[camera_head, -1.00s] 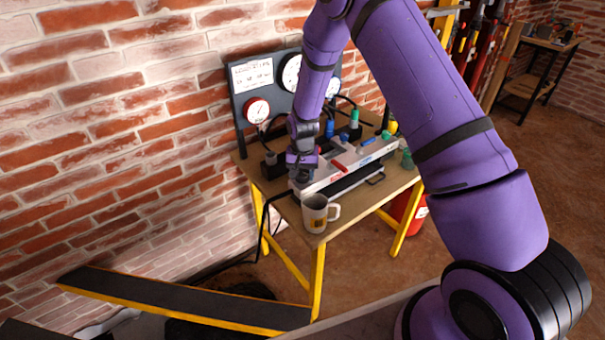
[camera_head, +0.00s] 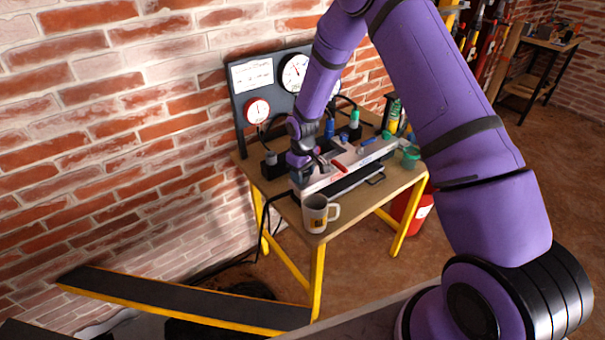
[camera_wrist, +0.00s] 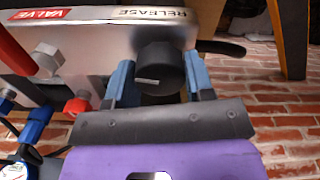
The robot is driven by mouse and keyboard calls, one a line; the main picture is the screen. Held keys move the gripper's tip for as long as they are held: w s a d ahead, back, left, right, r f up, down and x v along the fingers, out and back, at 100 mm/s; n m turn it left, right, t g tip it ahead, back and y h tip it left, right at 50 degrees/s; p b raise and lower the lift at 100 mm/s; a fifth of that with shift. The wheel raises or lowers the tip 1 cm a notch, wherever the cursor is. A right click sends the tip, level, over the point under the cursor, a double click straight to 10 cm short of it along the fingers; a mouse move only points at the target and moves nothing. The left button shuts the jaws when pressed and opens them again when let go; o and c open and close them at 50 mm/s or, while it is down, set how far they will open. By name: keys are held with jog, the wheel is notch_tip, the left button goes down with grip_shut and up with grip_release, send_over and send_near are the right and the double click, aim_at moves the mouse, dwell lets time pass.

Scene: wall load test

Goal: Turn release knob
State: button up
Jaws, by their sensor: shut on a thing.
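The release knob (camera_wrist: 160,68) is a black round knob with a pale pointer line, in the wrist view. It sits on the metal panel under the label RELEASE (camera_wrist: 152,13). My gripper (camera_wrist: 160,85) has its blue fingers on either side of the knob, shut on it. In the head view my gripper (camera_head: 300,170) is at the left end of the grey hydraulic unit (camera_head: 345,162) on the bench. The knob is hidden there behind my gripper.
A red VALVE handle (camera_wrist: 14,50) and hex fittings lie left of the knob in the wrist view. A white mug (camera_head: 315,213) stands at the bench's front corner. A gauge board (camera_head: 270,88) rises behind. A green cup (camera_head: 411,158) stands at the bench's right end.

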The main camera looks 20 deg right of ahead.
jog(key=shift+n, duration=0.9)
jog(key=o, duration=0.9)
notch_tip(320, 180, up, 11)
jog(key=shift+f, duration=0.1)
